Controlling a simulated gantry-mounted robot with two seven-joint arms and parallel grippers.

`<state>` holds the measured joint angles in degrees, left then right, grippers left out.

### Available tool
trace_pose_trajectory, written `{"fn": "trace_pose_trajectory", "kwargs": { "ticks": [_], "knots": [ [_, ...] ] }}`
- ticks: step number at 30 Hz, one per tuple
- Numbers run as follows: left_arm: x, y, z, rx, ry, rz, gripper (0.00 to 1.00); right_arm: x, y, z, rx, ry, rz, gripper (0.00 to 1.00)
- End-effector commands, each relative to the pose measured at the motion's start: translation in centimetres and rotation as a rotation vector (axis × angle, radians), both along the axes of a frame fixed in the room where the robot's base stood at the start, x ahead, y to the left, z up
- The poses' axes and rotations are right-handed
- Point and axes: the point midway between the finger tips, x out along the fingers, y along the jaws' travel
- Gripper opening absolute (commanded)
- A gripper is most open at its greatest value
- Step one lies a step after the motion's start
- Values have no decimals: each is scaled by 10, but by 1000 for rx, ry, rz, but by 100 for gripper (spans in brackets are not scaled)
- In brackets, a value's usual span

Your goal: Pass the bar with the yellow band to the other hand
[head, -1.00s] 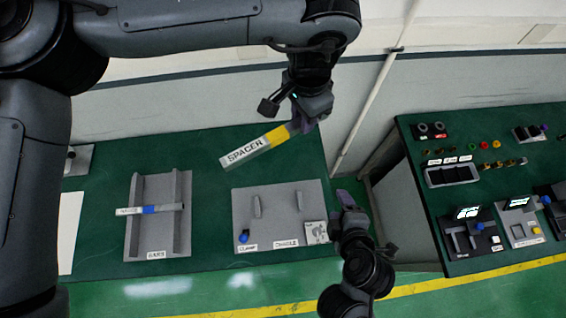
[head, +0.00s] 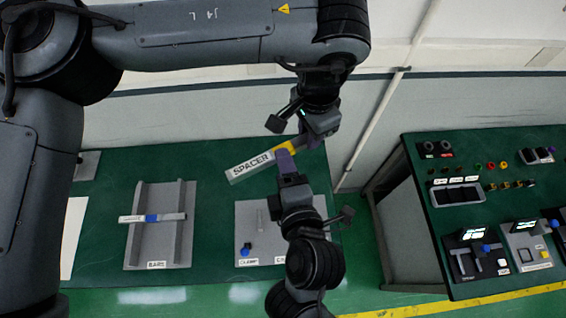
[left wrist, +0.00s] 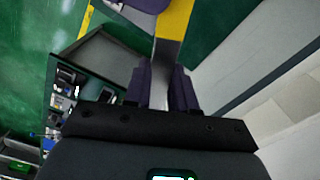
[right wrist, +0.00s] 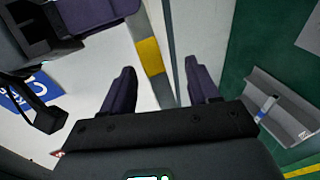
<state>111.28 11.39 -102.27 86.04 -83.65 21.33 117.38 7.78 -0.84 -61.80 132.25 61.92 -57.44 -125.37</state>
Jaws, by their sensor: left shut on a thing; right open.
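The grey bar labelled SPACER (head: 250,166) with a yellow band (head: 287,147) is held tilted in the air above the left table. My left gripper (head: 303,139) is shut on its right end. In the left wrist view the bar (left wrist: 162,75) runs between the left fingers (left wrist: 162,92), with the yellow band (left wrist: 174,18) beyond them. My right gripper (head: 284,160) is open at the yellow band, just below it in the head view.
A grey rack labelled BARS (head: 143,251) holds a bar with a blue band (head: 152,218). A grey fixture plate (head: 247,212) lies below, partly hidden by my right arm. A second green table (head: 440,215) with devices stands right. A wall runs behind.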

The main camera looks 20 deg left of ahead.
Motion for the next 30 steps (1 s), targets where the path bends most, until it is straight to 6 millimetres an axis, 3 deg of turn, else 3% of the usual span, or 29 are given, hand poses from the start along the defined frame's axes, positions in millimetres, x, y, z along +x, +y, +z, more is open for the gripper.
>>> {"fn": "trace_pose_trajectory", "kwargs": {
  "ticks": [7,19,30],
  "knots": [
    [0,0,0,0,0,0,0,15,7,-6,-1,1,-2,60],
    [0,0,0,0,0,0,0,18,9,-8,1,2,-1,59],
    [1,0,2,-1,-4,1,0,17,9,-10,-1,8,-1,2]
  ]
}}
